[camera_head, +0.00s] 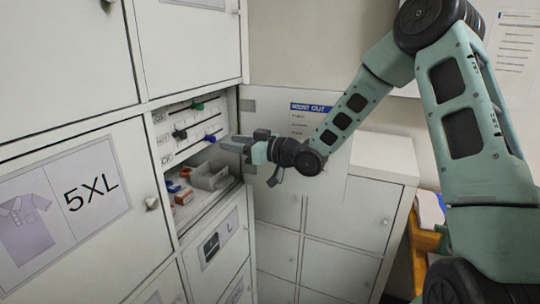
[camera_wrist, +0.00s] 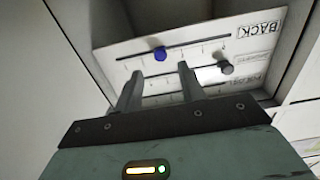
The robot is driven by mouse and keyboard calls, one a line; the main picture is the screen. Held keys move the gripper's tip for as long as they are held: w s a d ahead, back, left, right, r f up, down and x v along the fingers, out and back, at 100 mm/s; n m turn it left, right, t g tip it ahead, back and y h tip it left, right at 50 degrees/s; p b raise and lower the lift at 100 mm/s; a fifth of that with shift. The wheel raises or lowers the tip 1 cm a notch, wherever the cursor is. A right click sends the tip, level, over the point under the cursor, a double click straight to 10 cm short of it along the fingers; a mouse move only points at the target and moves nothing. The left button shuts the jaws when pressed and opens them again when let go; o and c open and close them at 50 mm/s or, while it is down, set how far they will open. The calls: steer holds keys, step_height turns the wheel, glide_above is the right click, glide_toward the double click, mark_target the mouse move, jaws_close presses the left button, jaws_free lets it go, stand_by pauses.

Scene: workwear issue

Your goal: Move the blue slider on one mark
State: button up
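The blue slider (camera_head: 210,138) is a round knob on the lowest slot of a white panel (camera_head: 168,156) inside an open locker compartment. In the wrist view the blue slider (camera_wrist: 160,54) sits on a dark slot with several tick marks, near the panel's "BACK" label. My gripper (camera_head: 225,146) points at the panel from the right. Its fingers are apart and empty in the wrist view (camera_wrist: 160,69). The blue knob shows just beyond the fingertips, roughly centred between them. I cannot tell the exact gap or any contact.
A dark slider (camera_head: 180,133) and a green slider (camera_head: 197,106) sit on slots above; the dark one (camera_wrist: 226,68) is right of my fingers in the wrist view. Below are a grey bin (camera_head: 209,177) and small boxes (camera_head: 183,195). An open locker door (camera_head: 275,115) stands behind my gripper.

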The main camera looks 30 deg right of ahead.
steer(key=b+v, duration=0.3)
steer(key=v, duration=0.9)
steer(key=shift+s, duration=0.1)
steer(key=s+a+f+g+h+b, duration=0.1)
steer(key=s+a+f+g+h, duration=0.2)
steer(key=a+f, duration=0.35)
steer(key=s+a+f+g+h+b, duration=0.25)
steer(key=a+f+g+h, duration=0.2)
steer(key=a, duration=0.25)
steer(key=s+a+f+g+h, duration=0.1)
steer(key=s+a+f+g, duration=0.1)
steer(key=s, duration=1)
steer(key=s+a+f+g+h+b, duration=0.1)
steer(key=s+a+g, duration=0.3)
steer(key=s, duration=0.8)
steer(key=shift+s+f+n+g, duration=0.3)
steer(key=shift+s+f+g, duration=0.1)
steer(key=shift+f+g, duration=0.15)
steer(key=shift+a+h, duration=0.1)
steer(key=shift+h, duration=0.15)
